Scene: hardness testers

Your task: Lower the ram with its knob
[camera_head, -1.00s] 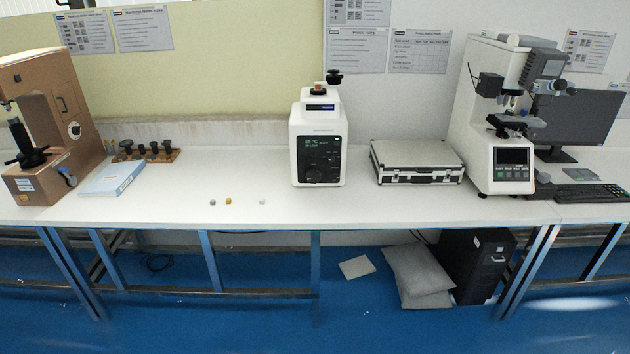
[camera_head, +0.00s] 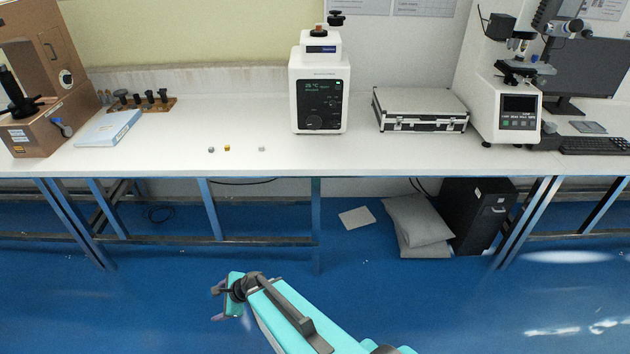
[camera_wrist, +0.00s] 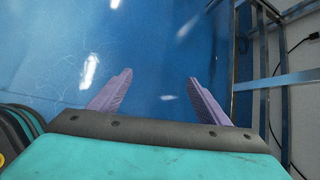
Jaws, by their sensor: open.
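A white press-like machine (camera_head: 320,75) stands upright at the middle of the bench. Its dark front panel (camera_head: 320,98) has a lit green readout and a round dark knob (camera_head: 314,122) at the lower left. No ram can be made out. My gripper (camera_head: 217,303) is low in the head view, in front of the bench and left of the machine. In the wrist view my gripper (camera_wrist: 160,78) has its two purple fingers wide apart, with only blue floor between them.
The white bench top (camera_head: 390,155) has a clear front strip, with several small pieces (camera_head: 227,148) left of the machine. A silver case (camera_head: 420,110) stands to its right. A brown tester (camera_head: 45,75) and a white tester (camera_head: 505,100) stand farther out. Blue bench legs (camera_head: 316,220) are below.

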